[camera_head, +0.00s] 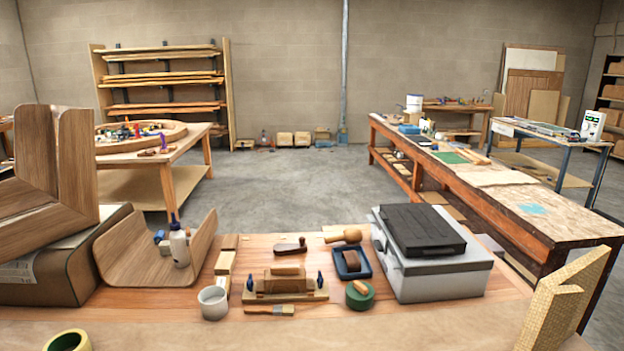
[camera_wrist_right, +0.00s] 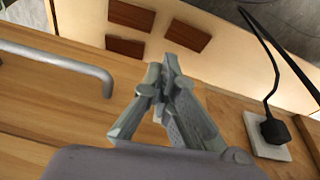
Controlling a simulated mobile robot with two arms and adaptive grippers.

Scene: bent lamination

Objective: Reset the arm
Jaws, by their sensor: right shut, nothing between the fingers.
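My right gripper (camera_wrist_right: 163,75) shows in the right wrist view, with its grey fingers together and nothing between them. It is over a light wooden surface (camera_wrist_right: 60,95) and apart from the small brown blocks (camera_wrist_right: 188,35) beyond its fingertips. Neither of my grippers shows in the head view. My left gripper is not in view.
In the right wrist view a grey bar handle (camera_wrist_right: 60,62) is at left and a black plug on a white socket (camera_wrist_right: 268,140) at right. The head view shows a cluttered workbench (camera_head: 400,322) with a bent wood piece (camera_head: 130,262), a grey case (camera_head: 440,275) and tools.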

